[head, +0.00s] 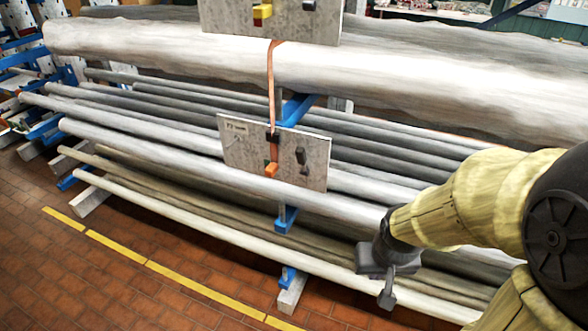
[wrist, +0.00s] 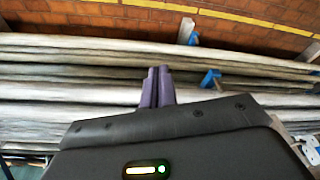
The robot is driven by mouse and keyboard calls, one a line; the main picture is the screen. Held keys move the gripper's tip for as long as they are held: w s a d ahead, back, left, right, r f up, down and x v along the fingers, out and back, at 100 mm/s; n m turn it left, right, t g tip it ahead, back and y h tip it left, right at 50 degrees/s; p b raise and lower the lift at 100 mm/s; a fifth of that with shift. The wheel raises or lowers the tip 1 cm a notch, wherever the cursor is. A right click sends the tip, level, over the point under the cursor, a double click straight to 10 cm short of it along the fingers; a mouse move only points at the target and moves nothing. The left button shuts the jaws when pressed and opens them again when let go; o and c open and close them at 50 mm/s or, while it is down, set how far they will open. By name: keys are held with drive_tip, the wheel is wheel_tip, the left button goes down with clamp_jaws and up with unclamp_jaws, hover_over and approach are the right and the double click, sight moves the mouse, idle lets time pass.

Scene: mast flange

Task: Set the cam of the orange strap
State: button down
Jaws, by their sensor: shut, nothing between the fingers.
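The orange strap (head: 271,85) hangs over the front of the thick pale pole and runs down to a grey plate (head: 236,153). On that plate a black fitting (head: 272,137) sits on the strap, with an orange block (head: 271,170) below it, seemingly the cam. My gripper (head: 387,298) is at the lower right of the plate, well apart from it, in front of the lower poles. In the wrist view its purple fingers (wrist: 157,88) are together and empty. The strap and plate do not show in the wrist view.
A dark grey lever-like part (head: 301,157) stands on the same plate. A second plate (head: 318,22) above carries a yellow block (head: 262,12). Long poles (head: 150,142) lie on a rack with blue brackets (head: 297,108). The tiled floor (head: 60,270) at front left is clear.

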drive_tip(key=w+a+f+n+t+h+b, duration=0.1)
drive_tip(key=w+a+f+n+t+b, duration=0.35)
drive_tip(key=w, duration=0.55)
drive_tip(key=w+a+f+n+t+b, duration=0.1)
drive_tip(key=w+a+n+t+b, duration=0.15)
drive_tip(key=w+a+t, duration=0.45)
drive_tip(key=s+a+r+n+t+h+b, duration=0.1)
drive_tip(key=a+r+n+t+h+b, duration=0.1)
drive_tip(key=a, duration=0.3)
drive_tip(key=s+a+r+n+t+h+b, duration=0.1)
drive_tip(key=a+r+n+t+h+b, duration=0.1)
drive_tip(key=a+n+t+h, duration=0.2)
drive_tip(key=shift+a+r+n+t+h, duration=0.25)
drive_tip(key=shift+a+n+t+h, duration=0.2)
drive_tip(key=shift+a, duration=0.35)
drive_tip(key=shift+w+a, duration=0.1)
drive_tip(key=shift+a, duration=0.05)
drive_tip(key=p, duration=0.3)
approach(299, 160)
drive_tip(key=x, duration=0.7)
drive_tip(key=shift+r, duration=0.1)
